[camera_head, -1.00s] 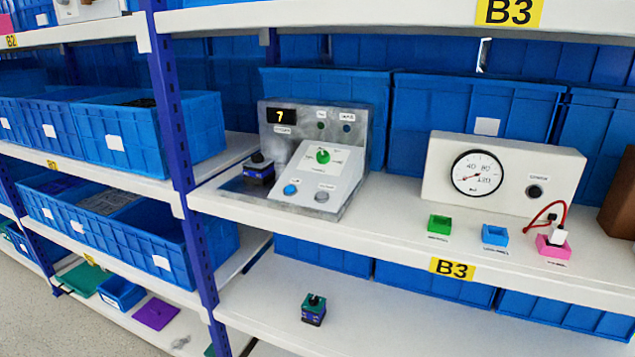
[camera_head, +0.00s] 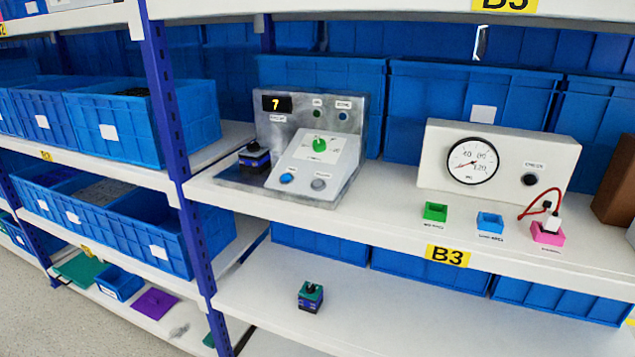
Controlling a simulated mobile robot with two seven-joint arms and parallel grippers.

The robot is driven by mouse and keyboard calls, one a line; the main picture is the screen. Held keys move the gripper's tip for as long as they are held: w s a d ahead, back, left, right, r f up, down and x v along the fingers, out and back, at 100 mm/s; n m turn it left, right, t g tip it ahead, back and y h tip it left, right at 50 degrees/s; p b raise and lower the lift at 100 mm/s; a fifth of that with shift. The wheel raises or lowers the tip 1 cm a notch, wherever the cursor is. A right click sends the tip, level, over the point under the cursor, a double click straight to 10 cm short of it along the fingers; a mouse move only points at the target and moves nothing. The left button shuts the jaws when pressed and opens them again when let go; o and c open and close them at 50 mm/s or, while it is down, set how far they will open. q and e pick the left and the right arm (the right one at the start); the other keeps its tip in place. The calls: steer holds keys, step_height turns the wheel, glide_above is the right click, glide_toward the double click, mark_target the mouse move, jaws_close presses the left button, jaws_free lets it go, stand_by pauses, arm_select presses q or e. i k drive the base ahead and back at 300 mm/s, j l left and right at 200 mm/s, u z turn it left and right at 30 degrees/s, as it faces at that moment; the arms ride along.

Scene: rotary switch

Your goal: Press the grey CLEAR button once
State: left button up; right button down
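The grey control panel (camera_head: 349,175) stands on the middle shelf, left of centre. Its sloped face carries a green rotary knob (camera_head: 319,145), a blue button (camera_head: 287,178) at lower left and a grey button (camera_head: 318,184) at lower right. The small labels are too blurred to read; the grey button matches the CLEAR button by colour. A display (camera_head: 277,103) on the upright back shows a yellow 7. Neither of my grippers is in view, and nothing touches the panel.
A dark blue and black block (camera_head: 254,158) stands at the panel's left. A white gauge box (camera_head: 498,162) stands to the right, with green, blue and pink trays before it. A blue post (camera_head: 178,130) rises left of the panel. Blue bins fill the back.

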mark_target(318, 184)
steer(key=i+j+z, duration=0.15)
steer(key=j, duration=0.25)
steer(key=i+j+z, duration=0.1)
steer(key=i+j, duration=0.15)
steer(key=j, duration=0.15)
steer(key=i+j+z, duration=0.15)
steer(key=j, duration=0.3)
steer(key=i+j+z, duration=0.15)
steer(key=j, duration=0.3)
steer(key=i+j+z, duration=0.1)
steer(key=j, duration=0.35)
steer(key=i+j+z, duration=0.15)
steer(key=j, duration=0.3)
steer(key=j+z, duration=0.15)
steer(key=j, duration=0.35)
steer(key=i, duration=0.05)
